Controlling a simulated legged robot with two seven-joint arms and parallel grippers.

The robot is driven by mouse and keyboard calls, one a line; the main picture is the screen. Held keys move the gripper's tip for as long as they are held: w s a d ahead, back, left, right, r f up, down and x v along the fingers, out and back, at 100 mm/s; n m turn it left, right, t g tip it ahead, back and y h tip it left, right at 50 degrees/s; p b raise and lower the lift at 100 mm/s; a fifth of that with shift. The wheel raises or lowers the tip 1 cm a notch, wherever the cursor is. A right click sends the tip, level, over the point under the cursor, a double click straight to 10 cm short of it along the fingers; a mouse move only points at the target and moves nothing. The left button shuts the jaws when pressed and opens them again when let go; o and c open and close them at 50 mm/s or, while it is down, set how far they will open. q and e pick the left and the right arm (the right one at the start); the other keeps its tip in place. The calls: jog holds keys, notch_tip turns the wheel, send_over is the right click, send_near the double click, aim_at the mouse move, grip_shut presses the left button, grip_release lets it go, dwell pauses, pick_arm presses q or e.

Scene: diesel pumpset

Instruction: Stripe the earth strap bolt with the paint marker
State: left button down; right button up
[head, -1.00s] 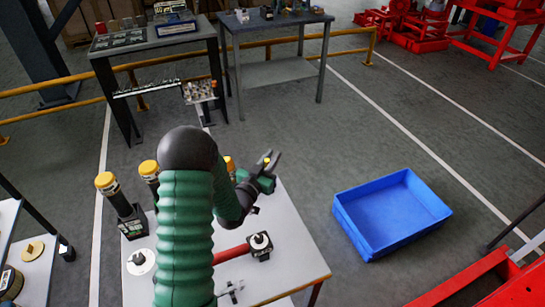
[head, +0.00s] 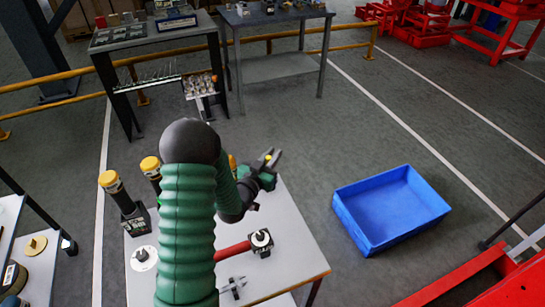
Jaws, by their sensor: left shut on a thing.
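My left arm rises through the middle of the head view, and its gripper (head: 270,160) points up and right over the far right edge of the pale table. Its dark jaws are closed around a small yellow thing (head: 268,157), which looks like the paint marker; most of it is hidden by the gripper. I cannot make out the earth strap bolt. My right gripper is not in view.
The pale table (head: 290,255) holds black cylinders with yellow caps (head: 120,195), a red-handled tool (head: 235,250), a caliper-like tool (head: 234,286) and a white disc (head: 144,258). A blue crate (head: 392,208) is on the floor at right. Grey benches (head: 275,16) stand behind.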

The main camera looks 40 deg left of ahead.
pick_arm(q)
jog(key=shift+w+f+b, duration=0.1)
jog(key=shift+f+b, duration=0.3)
jog(key=shift+f, duration=0.05)
dwell(0.4)
jog(key=c, duration=1.3)
grip_release()
jog(key=v, duration=0.7)
jog(key=shift+s, duration=0.2)
